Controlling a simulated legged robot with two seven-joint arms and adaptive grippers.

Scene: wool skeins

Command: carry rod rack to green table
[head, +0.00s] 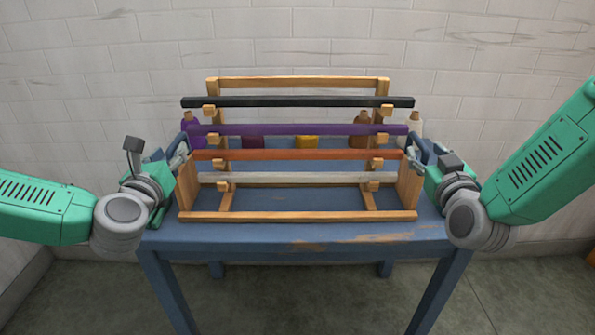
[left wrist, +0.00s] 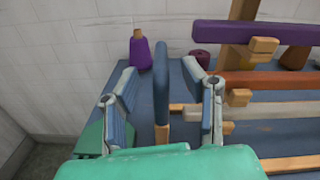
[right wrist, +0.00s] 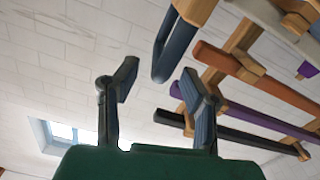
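The wooden rod rack (head: 300,216) stands on a worn blue table (head: 290,237). It carries a black rod (head: 300,102), a purple rod (head: 300,129), an orange rod (head: 290,154) and a pale grey rod (head: 290,178). My left gripper (head: 178,157) is open at its left end; in the left wrist view the dark blue left handle (left wrist: 161,90) stands between the spread fingers, apart from both. My right gripper (head: 417,160) is open at the right end; in the right wrist view the right handle (right wrist: 170,45) shows between and beyond the fingertips. No green table is in view.
Behind the rack on the table stand a purple bottle (head: 192,132), a dark red item (head: 253,142), a yellow item (head: 306,142), a brown bottle (head: 361,131) and a white bottle (head: 415,127). A white brick wall is close behind. Floor shows in front.

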